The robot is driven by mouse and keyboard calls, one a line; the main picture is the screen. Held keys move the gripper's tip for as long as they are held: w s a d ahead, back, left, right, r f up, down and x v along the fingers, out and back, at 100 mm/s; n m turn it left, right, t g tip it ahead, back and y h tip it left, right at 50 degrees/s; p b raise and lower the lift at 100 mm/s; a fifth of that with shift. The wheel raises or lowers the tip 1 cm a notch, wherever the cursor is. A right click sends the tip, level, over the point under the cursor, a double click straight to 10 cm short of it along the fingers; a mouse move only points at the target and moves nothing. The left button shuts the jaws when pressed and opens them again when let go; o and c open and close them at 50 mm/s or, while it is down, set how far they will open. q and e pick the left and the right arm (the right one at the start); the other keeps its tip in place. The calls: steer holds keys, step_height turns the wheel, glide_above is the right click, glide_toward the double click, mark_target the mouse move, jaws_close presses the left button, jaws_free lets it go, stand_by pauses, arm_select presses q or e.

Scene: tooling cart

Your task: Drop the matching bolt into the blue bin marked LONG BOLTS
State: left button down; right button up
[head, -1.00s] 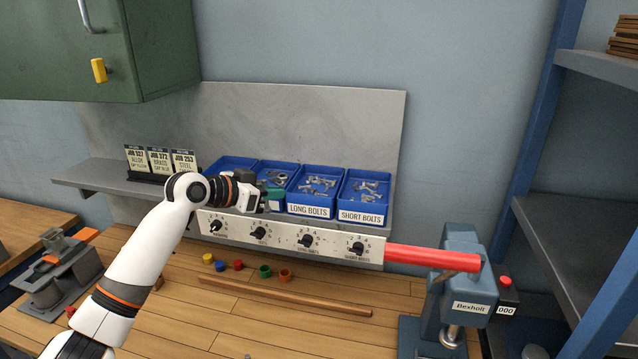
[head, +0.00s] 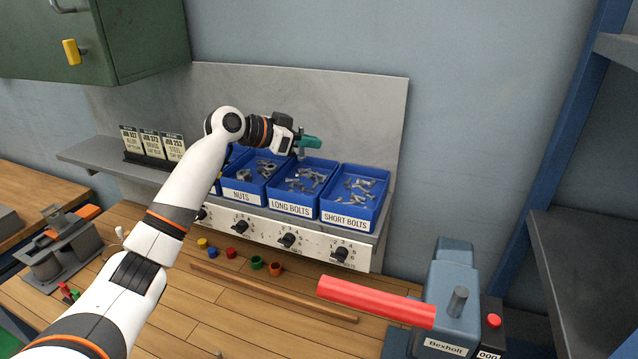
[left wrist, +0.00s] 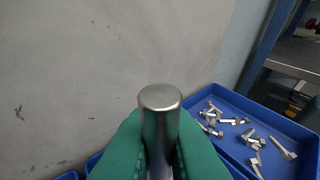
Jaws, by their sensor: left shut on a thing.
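The blue bin marked LONG BOLTS (head: 290,208) stands in the row on the shelf, between the NUTS and SHORT BOLTS bins, with several metal bolts inside. My left gripper (head: 306,143), with green fingers, is above the back part of the LONG BOLTS bin in the head view. It is shut on a grey metal bolt (head: 301,153), held roughly upright. In the left wrist view the bolt's round end (left wrist: 160,97) stands between the green fingers, which hide its lower part. My right gripper is not in view.
The SHORT BOLTS bin (head: 346,222) is to the right and the NUTS bin (head: 243,196) to the left. A grey back panel (head: 360,110) rises behind the bins. A panel with knobs (head: 262,234) runs below them. A red bar (head: 375,300) lies in front.

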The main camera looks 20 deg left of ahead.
mark_target(302, 156)
arm_select(q)
steer(key=f+b, duration=0.1)
steer(key=s+a+f+b, duration=0.1)
steer(key=f, duration=0.1)
steer(key=shift+s, duration=0.15)
steer(key=shift+w+d+f+b, duration=0.1)
steer(key=shift+w+f+b, duration=0.05)
steer(key=shift+f+b, duration=0.3)
steer(key=shift+w+d+f+b, duration=0.1)
steer(key=shift+f+b, duration=0.2)
steer(key=shift+f, duration=0.15)
steer(key=shift+w+f, duration=0.1)
steer(key=shift+f, duration=0.2)
steer(key=shift+r, duration=0.1)
steer(key=c, duration=1.6)
jaws_free()
steer(key=shift+o, duration=0.8)
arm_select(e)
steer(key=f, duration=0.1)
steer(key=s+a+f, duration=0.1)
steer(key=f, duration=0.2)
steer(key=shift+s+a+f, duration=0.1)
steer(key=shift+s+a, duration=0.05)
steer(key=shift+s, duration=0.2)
